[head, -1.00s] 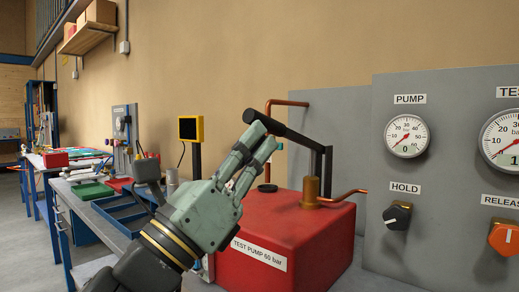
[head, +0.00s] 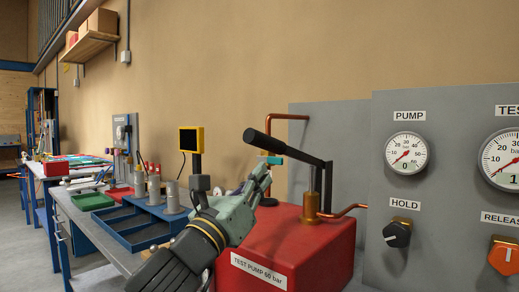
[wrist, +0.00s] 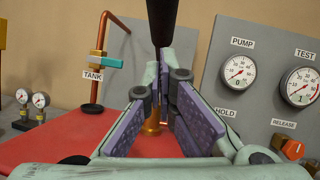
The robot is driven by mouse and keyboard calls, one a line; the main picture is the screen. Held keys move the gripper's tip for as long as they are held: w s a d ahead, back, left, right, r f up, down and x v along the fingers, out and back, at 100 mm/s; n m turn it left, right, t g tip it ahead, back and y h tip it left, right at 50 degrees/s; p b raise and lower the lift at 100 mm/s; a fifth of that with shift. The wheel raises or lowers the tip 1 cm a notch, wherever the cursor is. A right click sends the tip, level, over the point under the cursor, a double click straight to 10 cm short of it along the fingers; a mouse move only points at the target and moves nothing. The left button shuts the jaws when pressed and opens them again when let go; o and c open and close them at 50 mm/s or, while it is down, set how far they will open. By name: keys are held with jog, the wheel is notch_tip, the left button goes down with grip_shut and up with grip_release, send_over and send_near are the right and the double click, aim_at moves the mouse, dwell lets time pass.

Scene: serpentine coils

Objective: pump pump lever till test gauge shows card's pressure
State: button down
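The black pump lever (head: 266,142) slants down to the right above the red test pump (head: 322,248); its grip end also shows at the top of the wrist view (wrist: 161,22). My gripper (head: 262,178) is just below the grip, apart from it in the head view. In the wrist view my gripper (wrist: 160,98) has its two purple-padded fingers spread, with nothing held between them. The test gauge (head: 503,158) is cut by the right edge; its red needle points lower left, near zero. The pressure card is not recognisable in view.
The pump gauge (head: 406,153) also reads near zero. The HOLD knob (head: 398,233) and orange RELEASE knob (head: 503,256) sit on the grey panel (head: 440,195). A copper pipe (head: 274,120) rises behind the lever. A blue tray (head: 120,240) stands on the bench at left.

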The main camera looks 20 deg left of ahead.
jog(key=r+p, duration=0.1)
jog(key=w+r+p, duration=0.1)
jog(key=r+p, duration=0.1)
jog(key=shift+w+a+r, duration=0.15)
jog(key=shift+w+r, duration=0.2)
jog(key=shift+r, duration=0.05)
jog(key=r, duration=0.1)
jog(key=w+r+p, duration=0.1)
jog(key=r, duration=0.1)
jog(key=r+p, duration=0.1)
jog(key=r, duration=0.1)
jog(key=shift+w+d, duration=0.15)
jog(key=shift+d, duration=0.1)
jog(key=shift+f, duration=0.1)
